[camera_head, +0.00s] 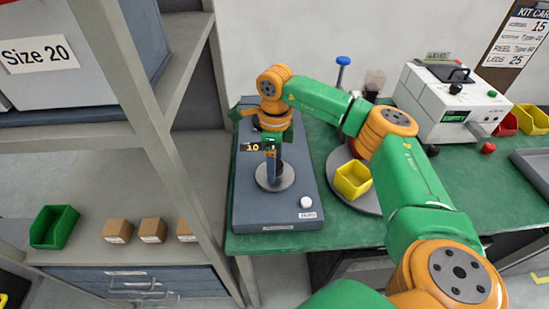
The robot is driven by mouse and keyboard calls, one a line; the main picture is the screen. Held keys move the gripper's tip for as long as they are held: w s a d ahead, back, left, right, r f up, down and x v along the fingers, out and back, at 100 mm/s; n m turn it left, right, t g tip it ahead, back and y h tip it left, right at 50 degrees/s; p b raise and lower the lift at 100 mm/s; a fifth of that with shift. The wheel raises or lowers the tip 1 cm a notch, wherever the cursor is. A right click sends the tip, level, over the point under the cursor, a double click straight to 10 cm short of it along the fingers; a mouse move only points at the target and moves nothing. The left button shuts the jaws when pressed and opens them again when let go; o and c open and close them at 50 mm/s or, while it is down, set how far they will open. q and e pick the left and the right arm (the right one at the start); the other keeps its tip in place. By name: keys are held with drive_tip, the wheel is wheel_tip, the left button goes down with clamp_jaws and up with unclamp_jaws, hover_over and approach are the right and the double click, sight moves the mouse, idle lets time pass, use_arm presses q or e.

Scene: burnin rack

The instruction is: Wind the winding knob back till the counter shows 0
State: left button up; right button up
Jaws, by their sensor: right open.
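The winding knob (286,179) is a round grey piece on the blue-grey base (245,207) of a device on the green bench. The small counter (253,147) behind it is dark with yellow digits that seem to read 10. My right gripper (272,178) reaches down over the knob from above, open, with its fingers at the knob's middle. The gripper and wrist hide part of the knob and the back of the device; I cannot tell whether the fingers touch it. My left gripper is not in view.
A white button (306,202) sits on the base's front right. A yellow bin (352,180) stands on a round grey plate to the right. A white machine (452,101) stands at the back right. A shelf rack with a green bin (54,227) and brown boxes is left.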

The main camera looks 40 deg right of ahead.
drive_tip(key=shift+w, duration=0.1)
clamp_jaws()
drive_tip(key=shift+m, duration=0.3)
drive_tip(key=m, duration=0.2)
drive_tip(key=shift+m, duration=0.4)
drive_tip(key=m, duration=0.4)
drive_tip(key=shift+r+m+p, duration=0.1)
drive_tip(key=shift+m+p, duration=0.2)
drive_tip(key=shift+p, duration=0.1)
drive_tip(key=m, duration=0.4)
drive_tip(key=shift+m+p, duration=0.4)
drive_tip(key=shift+m, duration=1.3)
drive_tip(key=shift+m, duration=0.3)
